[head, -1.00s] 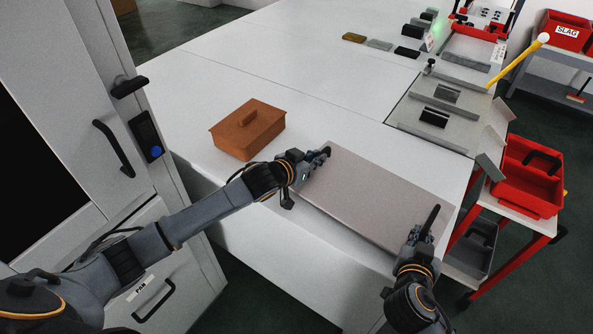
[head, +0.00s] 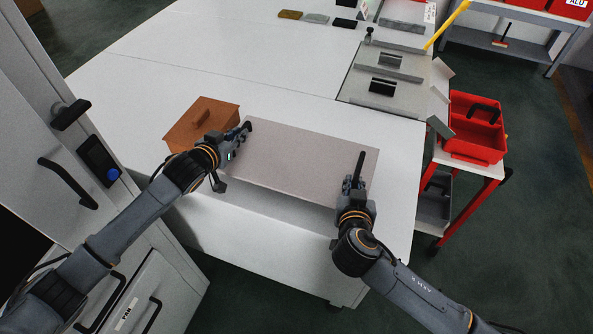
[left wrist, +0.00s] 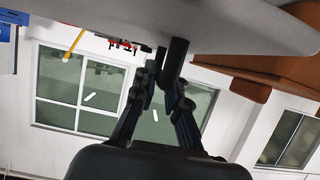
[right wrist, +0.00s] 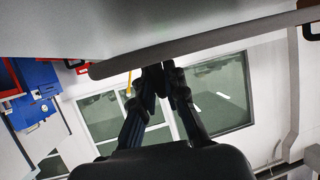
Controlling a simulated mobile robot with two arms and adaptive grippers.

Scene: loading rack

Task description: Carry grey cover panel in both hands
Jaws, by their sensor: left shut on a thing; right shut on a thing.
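The grey cover panel (head: 305,160) is a flat, wide slab in the middle of the head view, over the white table's near edge. My left gripper (head: 243,130) is shut on its left end. My right gripper (head: 356,170) is shut on its right end. The panel's edge also runs across the top of the left wrist view (left wrist: 215,25) and the right wrist view (right wrist: 200,42). Whether the panel touches the table is hard to tell.
A red bin (head: 470,140) on a cart stands to the right. White table (head: 240,65) behind the panel is clear. A cabinet is at left.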

